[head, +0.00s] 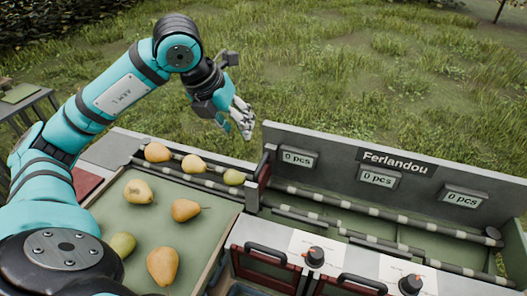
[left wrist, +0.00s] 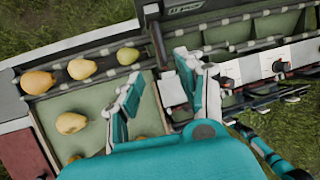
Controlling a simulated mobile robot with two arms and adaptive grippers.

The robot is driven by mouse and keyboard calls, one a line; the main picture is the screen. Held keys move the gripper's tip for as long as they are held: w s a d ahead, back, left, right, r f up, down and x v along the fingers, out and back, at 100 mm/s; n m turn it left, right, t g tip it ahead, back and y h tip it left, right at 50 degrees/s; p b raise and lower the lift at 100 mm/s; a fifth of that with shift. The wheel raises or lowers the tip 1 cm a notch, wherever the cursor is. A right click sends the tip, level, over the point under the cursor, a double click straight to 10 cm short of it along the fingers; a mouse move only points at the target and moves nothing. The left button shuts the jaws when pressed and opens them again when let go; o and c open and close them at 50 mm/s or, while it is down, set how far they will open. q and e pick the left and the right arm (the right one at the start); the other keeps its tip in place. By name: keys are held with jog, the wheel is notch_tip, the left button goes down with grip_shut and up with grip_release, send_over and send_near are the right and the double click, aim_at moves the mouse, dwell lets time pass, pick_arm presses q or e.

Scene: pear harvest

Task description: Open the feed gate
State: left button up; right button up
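A dark red upright plate (head: 264,174), which looks like the feed gate, stands between the pear tray's roller lane and the long sorter. It looks shut across the lane, and pears lie on its left side. In the left wrist view its narrow top (left wrist: 158,46) shows between and beyond the fingers. My left gripper (head: 243,118) is above and behind the plate, apart from it. In the left wrist view the left gripper (left wrist: 160,68) has its fingers spread with nothing between them. Teal and black parts (left wrist: 265,148) at the lower right may be my right arm; its fingers are unclear.
Several pears (head: 185,210) lie on the green tray (head: 215,232) and roller lane. The grey sorter panel (head: 325,158) has displays reading 0 pcs. Black knobs (head: 315,257) and dark red doors with handles (head: 265,270) are in front. Grass lies beyond; the air above is clear.

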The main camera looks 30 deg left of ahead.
pick_arm(q)
send_near(261, 163)
jog(key=p+x, duration=0.2)
jog(key=x, duration=0.2)
jog(key=shift+w+f, duration=0.1)
jog(key=x, duration=0.3)
jog(key=shift+w+f+p, duration=0.1)
jog(key=shift+f+p, duration=0.1)
jog(key=shift+p, duration=0.2)
jog(key=shift+w+f, duration=0.2)
jog(key=shift+f, duration=0.25)
pick_arm(e)
jog(key=r, duration=0.3)
jog(key=shift+s, duration=0.2)
pick_arm(q)
jog(key=shift+c, duration=0.2)
jog(key=c, duration=0.7)
grip_shut()
pick_arm(e)
jog(key=shift+d, duration=0.2)
pick_arm(q)
jog(key=shift+r, duration=0.1)
pick_arm(e)
jog(key=shift+w, duration=0.1)
